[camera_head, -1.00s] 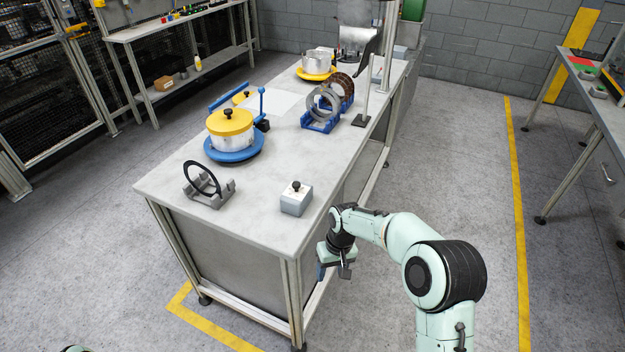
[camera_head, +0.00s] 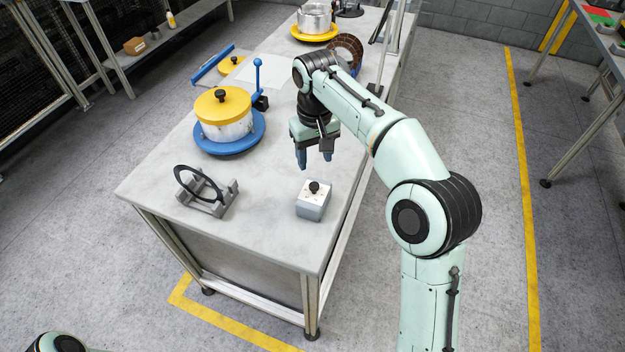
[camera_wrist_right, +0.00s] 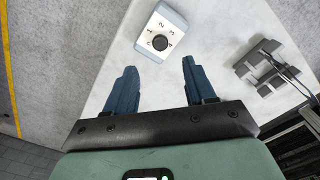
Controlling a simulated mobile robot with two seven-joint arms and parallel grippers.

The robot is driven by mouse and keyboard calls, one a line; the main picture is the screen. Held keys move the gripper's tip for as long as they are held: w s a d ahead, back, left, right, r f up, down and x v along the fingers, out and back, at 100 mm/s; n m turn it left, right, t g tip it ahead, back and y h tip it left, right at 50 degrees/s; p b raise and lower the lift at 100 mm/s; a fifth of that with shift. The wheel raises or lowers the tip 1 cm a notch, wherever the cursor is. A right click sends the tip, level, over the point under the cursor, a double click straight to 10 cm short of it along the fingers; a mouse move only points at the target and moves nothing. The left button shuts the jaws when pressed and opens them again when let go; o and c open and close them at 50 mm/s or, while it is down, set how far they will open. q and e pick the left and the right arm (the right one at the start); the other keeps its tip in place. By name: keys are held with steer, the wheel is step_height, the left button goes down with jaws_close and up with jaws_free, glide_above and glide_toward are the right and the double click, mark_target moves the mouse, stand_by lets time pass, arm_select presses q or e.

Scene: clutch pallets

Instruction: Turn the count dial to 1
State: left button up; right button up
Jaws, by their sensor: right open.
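The count dial is a small light grey box (camera_head: 312,209) with a black knob (camera_head: 314,187) on top, near the front right corner of the workbench. In the right wrist view the box (camera_wrist_right: 176,17) has printed numbers, with 1, 2 and 3 legible, around the knob (camera_wrist_right: 160,42); the pointer's setting is too small to tell. My right gripper (camera_head: 314,163) is open and empty, pointing down above the bench, a little behind and above the dial. Its two blue fingers (camera_wrist_right: 159,68) are apart, with the knob beyond their tips. My left gripper is not in view.
A grey cradle (camera_head: 214,207) holding a black ring (camera_head: 183,181) stands left of the dial. A yellow-lidded pot (camera_head: 224,130) on a blue base (camera_head: 237,148) and a blue lever (camera_head: 258,76) stand farther back. Bare workbench (camera_head: 262,220) lies between cradle and dial.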

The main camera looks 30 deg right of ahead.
mark_target(314, 185)
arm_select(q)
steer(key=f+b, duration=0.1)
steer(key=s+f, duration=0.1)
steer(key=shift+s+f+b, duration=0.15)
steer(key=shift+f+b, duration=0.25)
arm_select(e)
step_height(314, 185, down, 10)
steer(key=shift+r, duration=0.25)
jaws_close()
